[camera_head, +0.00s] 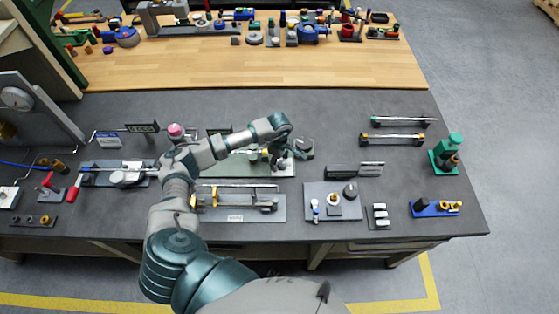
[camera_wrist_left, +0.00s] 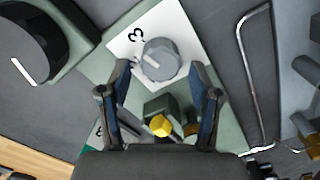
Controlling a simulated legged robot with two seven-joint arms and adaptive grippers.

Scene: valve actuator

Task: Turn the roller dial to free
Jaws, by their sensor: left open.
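A grey round dial (camera_wrist_left: 160,60) with a light pointer mark sits on a white plate (camera_wrist_left: 120,45) marked "3" in the left wrist view. The plate lies on a grey-green panel (camera_wrist_left: 205,20), and this panel (camera_head: 230,168) also shows on the bench in the head view. My left gripper (camera_wrist_left: 162,68) is open, its two fingers on either side of the dial's near part in the picture. I cannot tell whether they touch it. In the head view my left gripper (camera_head: 303,148) is over the panel's right end. No "free" label is legible. My right gripper is not in view.
A yellow knob (camera_wrist_left: 160,126) on a dark block sits between the fingers, nearer the palm. A bent metal rod (camera_wrist_left: 246,80) lies right of the panel. A large dark round part (camera_wrist_left: 30,70) is at upper left. Several other fixtures crowd the grey bench (camera_head: 320,110).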

